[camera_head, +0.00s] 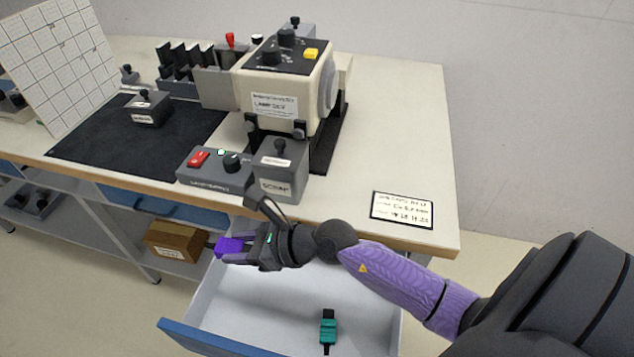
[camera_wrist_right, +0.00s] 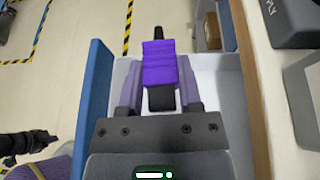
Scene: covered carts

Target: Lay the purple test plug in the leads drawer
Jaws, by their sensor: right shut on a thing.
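The purple test plug (camera_head: 232,246) is held in my right gripper (camera_head: 245,249), whose jaws are shut on it. In the right wrist view, the plug (camera_wrist_right: 160,64) lies between the two purple fingers, with a black end pointing away. The open leads drawer (camera_head: 290,295) is a white tray with a blue front, pulled out under the bench. The plug is above the drawer's left side in the head view, apart from its floor. A teal plug (camera_head: 327,328) lies in the drawer. My left gripper is not seen in the head view.
The bench edge (camera_head: 345,237) and a grey box (camera_head: 280,170) stand close behind my right gripper. A brown box (camera_head: 175,241) sits on the lower shelf to the left. The drawer's middle is bare. A labelled card (camera_head: 401,210) lies on the bench.

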